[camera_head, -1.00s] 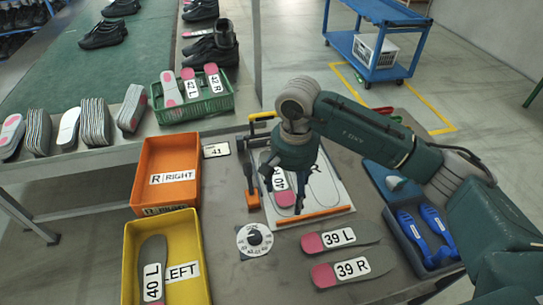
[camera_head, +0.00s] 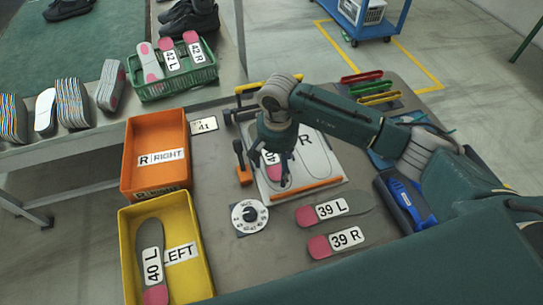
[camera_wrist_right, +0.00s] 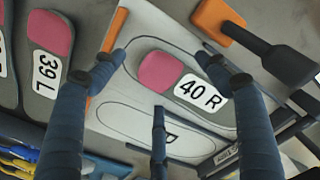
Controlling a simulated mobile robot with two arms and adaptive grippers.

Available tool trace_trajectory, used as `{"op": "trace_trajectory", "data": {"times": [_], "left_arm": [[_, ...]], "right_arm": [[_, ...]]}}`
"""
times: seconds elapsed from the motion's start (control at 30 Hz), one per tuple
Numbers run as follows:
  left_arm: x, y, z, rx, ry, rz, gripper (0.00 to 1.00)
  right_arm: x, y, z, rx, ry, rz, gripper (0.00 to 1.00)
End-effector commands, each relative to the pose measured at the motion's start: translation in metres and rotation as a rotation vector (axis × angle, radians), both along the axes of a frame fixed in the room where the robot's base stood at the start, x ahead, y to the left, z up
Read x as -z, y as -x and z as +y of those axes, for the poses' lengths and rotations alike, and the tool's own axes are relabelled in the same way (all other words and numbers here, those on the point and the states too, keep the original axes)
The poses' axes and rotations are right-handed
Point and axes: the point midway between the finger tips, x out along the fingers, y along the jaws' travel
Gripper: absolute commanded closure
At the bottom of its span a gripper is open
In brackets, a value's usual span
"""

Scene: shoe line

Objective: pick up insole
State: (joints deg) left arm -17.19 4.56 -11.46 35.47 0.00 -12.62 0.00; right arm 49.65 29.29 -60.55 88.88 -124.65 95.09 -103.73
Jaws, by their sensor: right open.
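An insole marked 40 R, grey with a pink heel, lies on a white board (camera_head: 328,165) with two foot outlines. In the wrist view the insole (camera_wrist_right: 200,92) lies within one outline, and the other outline is bare. In the head view only its pink end (camera_head: 273,173) and part of its label show behind my fingers. My right gripper (camera_head: 271,172) is open above the insole, with its fingers pointing down. In the wrist view the gripper (camera_wrist_right: 162,72) has spread fingers around the insole's pink end, with nothing between them. My left gripper is out of view.
Insoles 39 L (camera_head: 335,208) and 39 R (camera_head: 347,237) lie in front of the board. An orange bin (camera_head: 127,160) and a yellow bin (camera_head: 130,240) holding insole 40 L (camera_head: 152,250) stand left.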

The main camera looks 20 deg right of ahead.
Motion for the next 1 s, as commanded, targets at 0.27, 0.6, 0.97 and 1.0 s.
{"op": "trace_trajectory", "data": {"times": [0.27, 0.6, 0.97, 1.0], "left_arm": [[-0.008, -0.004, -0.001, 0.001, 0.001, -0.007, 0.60], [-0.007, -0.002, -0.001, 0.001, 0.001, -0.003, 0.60], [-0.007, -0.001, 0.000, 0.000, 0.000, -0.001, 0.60], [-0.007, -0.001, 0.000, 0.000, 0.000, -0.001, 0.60]], "right_arm": [[0.023, 0.000, 0.000, 0.001, -0.001, 0.000, 0.26], [0.023, 0.000, 0.000, 0.001, 0.000, -0.001, 0.60], [0.023, 0.000, 0.000, 0.001, 0.000, 0.000, 0.67], [0.022, 0.000, 0.000, 0.001, 0.000, -0.001, 0.67]]}}
